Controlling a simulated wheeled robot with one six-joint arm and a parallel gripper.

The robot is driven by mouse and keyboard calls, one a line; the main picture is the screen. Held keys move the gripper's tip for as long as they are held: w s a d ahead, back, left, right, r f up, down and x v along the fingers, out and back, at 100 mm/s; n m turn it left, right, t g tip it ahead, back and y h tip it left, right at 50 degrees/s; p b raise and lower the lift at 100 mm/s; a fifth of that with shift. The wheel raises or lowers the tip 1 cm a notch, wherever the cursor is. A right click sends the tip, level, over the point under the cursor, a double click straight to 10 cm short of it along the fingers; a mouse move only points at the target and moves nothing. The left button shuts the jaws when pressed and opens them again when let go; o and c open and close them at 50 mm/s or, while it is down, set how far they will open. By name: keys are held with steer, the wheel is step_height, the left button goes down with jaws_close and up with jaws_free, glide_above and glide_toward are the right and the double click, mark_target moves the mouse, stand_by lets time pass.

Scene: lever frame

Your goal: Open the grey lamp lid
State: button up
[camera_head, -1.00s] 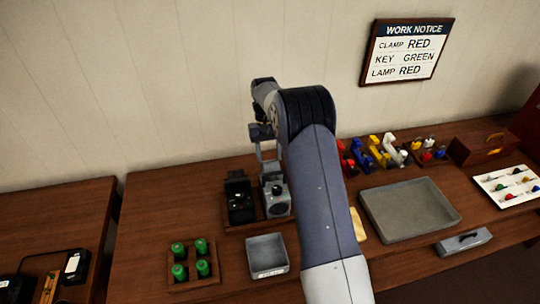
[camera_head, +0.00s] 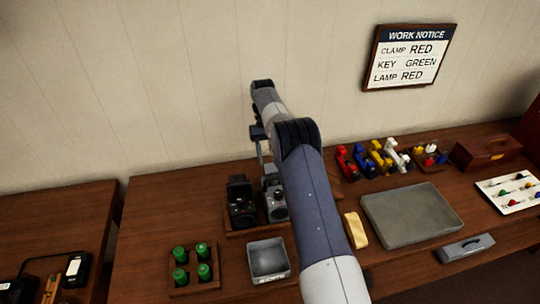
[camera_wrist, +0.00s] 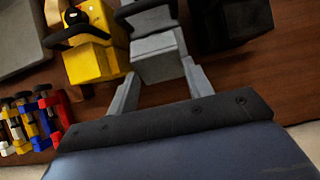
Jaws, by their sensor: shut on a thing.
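The grey lamp (camera_head: 277,211) stands in a wooden tray next to a black lamp (camera_head: 241,210), whose lid is up. My arm covers its right side in the head view. My gripper (camera_head: 263,150) is above and behind the grey lamp. In the wrist view, the fingers of my gripper (camera_wrist: 160,72) are on either side of the grey lamp's upper part (camera_wrist: 157,55), shut on what looks like its lid. The lid's exact angle is hard to tell; it seems raised. A yellow lamp (camera_wrist: 95,62) shows left of it in the wrist view.
A small grey bin (camera_head: 268,274) and a rack of green cylinders (camera_head: 180,254) are in front. A large grey tray (camera_head: 412,212) and coloured clamps (camera_head: 376,158) are to the right. A work notice (camera_head: 408,57) reads lamp RED.

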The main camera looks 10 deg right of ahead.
steer(key=o, duration=1)
steer(key=shift+s+r, duration=0.1)
steer(key=shift+s, duration=0.05)
